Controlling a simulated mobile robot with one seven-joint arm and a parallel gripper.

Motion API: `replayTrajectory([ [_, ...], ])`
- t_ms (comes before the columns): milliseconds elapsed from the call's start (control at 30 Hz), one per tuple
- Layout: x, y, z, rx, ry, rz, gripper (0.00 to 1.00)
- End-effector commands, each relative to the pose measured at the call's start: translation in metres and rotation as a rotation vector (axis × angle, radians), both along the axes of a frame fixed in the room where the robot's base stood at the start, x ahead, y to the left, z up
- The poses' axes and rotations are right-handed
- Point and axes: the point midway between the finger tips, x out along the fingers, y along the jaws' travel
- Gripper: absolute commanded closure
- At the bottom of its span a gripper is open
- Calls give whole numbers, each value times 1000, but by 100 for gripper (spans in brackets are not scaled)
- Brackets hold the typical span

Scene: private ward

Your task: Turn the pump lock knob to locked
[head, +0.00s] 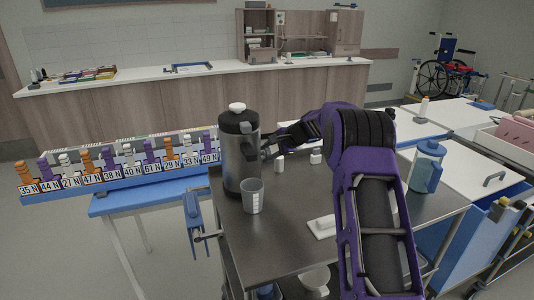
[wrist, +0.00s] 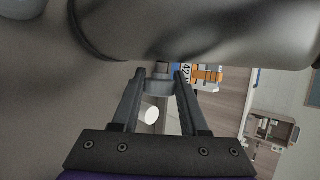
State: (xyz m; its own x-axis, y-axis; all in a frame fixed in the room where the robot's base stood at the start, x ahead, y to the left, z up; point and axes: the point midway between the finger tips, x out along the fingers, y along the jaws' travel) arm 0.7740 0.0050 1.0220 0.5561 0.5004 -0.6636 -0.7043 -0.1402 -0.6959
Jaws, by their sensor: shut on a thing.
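A dark grey pump flask (head: 240,165) with a white top button (head: 237,107) stands upright on the steel cart top in the head view. My gripper (head: 267,147) is at its right side, below the lid. In the wrist view my gripper (wrist: 161,76) has its two fingers around a small grey knob-like part (wrist: 160,87), and it is shut on it. The large grey curved body above the fingertips is close to the camera. The knob's lock marking and its turned position cannot be read in either view.
A grey cup (head: 252,197) stands just in front of the flask. Small white containers (head: 279,165) and a white flat item (head: 322,228) are on the cart (head: 285,240). A blue-lidded jug (head: 426,166) stands to the right. A labelled rack (head: 120,180) is left.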

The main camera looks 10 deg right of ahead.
Motion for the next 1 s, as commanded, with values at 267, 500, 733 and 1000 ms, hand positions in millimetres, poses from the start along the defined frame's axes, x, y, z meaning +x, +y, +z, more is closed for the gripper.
replayTrajectory([
  [267, 0, 0, 0, 0, -1, 0, 26],
  [500, 0, 0, 0, 0, -1, 0, 26],
  [733, -11, -11, 15, 0, -4, -3, 26],
  [1000, -47, -43, 57, 0, -4, -3, 26],
])
